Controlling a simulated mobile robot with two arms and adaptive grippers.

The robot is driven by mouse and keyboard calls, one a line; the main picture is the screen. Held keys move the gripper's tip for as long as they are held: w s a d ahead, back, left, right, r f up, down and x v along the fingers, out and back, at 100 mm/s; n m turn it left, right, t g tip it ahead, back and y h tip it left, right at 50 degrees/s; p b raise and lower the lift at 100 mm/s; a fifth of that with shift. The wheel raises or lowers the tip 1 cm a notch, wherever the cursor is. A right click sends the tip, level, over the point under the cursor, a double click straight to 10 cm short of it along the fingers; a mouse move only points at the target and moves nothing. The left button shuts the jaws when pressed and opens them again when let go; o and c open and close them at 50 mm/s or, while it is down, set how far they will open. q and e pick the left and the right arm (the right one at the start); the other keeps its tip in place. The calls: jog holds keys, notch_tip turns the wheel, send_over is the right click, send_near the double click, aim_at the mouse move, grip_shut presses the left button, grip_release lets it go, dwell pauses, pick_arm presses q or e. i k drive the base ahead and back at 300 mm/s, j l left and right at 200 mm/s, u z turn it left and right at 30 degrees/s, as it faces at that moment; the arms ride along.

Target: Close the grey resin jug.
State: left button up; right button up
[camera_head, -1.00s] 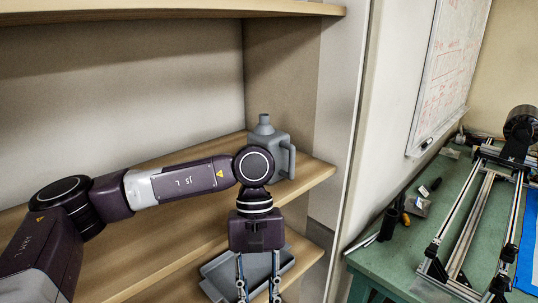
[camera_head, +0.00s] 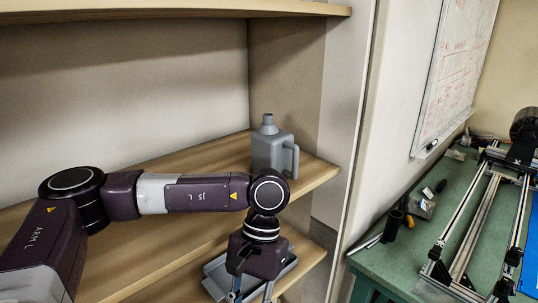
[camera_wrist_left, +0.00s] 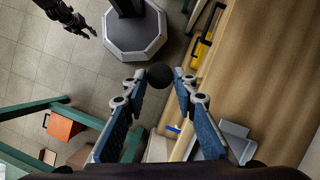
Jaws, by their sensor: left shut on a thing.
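The grey resin jug (camera_head: 271,152) stands upright on the middle shelf at its right end, handle to the right, neck up. No cap shows on its neck; I cannot see into the mouth. My left gripper (camera_head: 252,298) hangs in front of and below the jug, apart from it, its fingertips cut off by the frame's lower edge. In the left wrist view, my left gripper (camera_wrist_left: 160,82) is shut on a dark round thing (camera_wrist_left: 159,74), perhaps a cap. A dark gripper, probably my right one (camera_wrist_left: 80,28), shows small at the top left; its jaws are unclear.
A grey tray (camera_head: 214,277) lies on the lower shelf behind my left gripper. The middle shelf (camera_head: 205,156) is clear left of the jug. An upper shelf (camera_head: 180,12) spans above. A green bench (camera_head: 400,262) with a rail frame stands at the right.

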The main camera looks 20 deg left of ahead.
aim_at(274, 147)
jog(key=l+u, duration=0.65)
jog(key=k+l+u, duration=0.15)
jog(key=l+u, duration=0.2)
jog(key=l, duration=0.1)
